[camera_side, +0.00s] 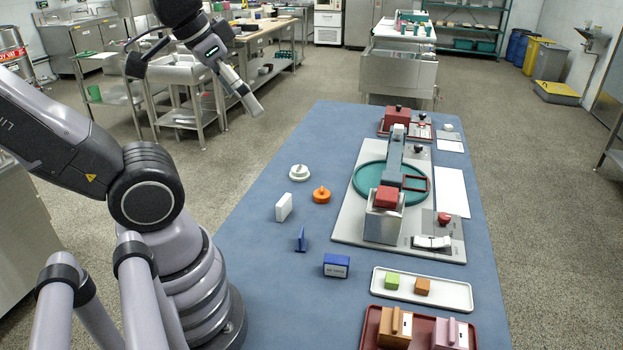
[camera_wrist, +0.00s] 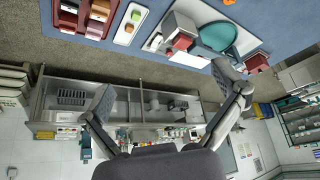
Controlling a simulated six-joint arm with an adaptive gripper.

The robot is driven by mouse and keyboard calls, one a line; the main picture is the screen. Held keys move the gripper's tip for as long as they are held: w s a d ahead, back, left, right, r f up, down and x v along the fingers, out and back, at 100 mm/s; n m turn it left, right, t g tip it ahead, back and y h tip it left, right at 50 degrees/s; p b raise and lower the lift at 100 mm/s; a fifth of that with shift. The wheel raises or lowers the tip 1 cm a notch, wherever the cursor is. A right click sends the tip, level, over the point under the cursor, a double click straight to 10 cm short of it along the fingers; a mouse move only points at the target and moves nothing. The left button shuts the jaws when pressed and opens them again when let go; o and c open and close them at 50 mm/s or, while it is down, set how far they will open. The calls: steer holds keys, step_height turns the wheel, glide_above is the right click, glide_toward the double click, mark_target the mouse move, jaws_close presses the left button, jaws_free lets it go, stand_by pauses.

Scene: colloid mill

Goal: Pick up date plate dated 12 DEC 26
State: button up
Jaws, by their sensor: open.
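I cannot read a date on any piece, so I cannot tell which is the date plate dated 12 DEC 26. A blue block (camera_side: 336,265) with small pale lettering on its front stands on the blue table, left of the white tray. A white upright block (camera_side: 283,207) and a thin blue upright piece (camera_side: 300,240) stand farther left. My gripper (camera_side: 252,105) is raised, left of the table's far part and away from these pieces. In the wrist view my gripper (camera_wrist: 166,85) has its fingers wide apart with nothing between them.
The mill (camera_side: 388,205) with its green round dish stands on a grey base plate. A white tray (camera_side: 455,296) holds a green and an orange block. A red tray (camera_side: 370,335) holds wooden and pink blocks. An orange knob (camera_side: 321,194) and a white round piece (camera_side: 299,172) lie left.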

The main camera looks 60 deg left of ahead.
steer(key=n+g, duration=0.6)
steer(key=n, duration=1.9)
glide_above(284, 200)
step_height(284, 200, down, 25)
steer(key=shift+n, duration=0.3)
steer(key=f, duration=0.8)
steer(key=shift+w+a+f, duration=0.15)
steer(key=shift+w+a, duration=0.05)
steer(key=shift+a, duration=0.15)
steer(key=shift+s+d+f, duration=0.1)
steer(key=shift+d+f, duration=0.05)
steer(key=shift+f, duration=1.35)
steer(key=shift+s+d+f, duration=0.1)
steer(key=shift+f, duration=1.4)
steer(key=c, duration=1.1)
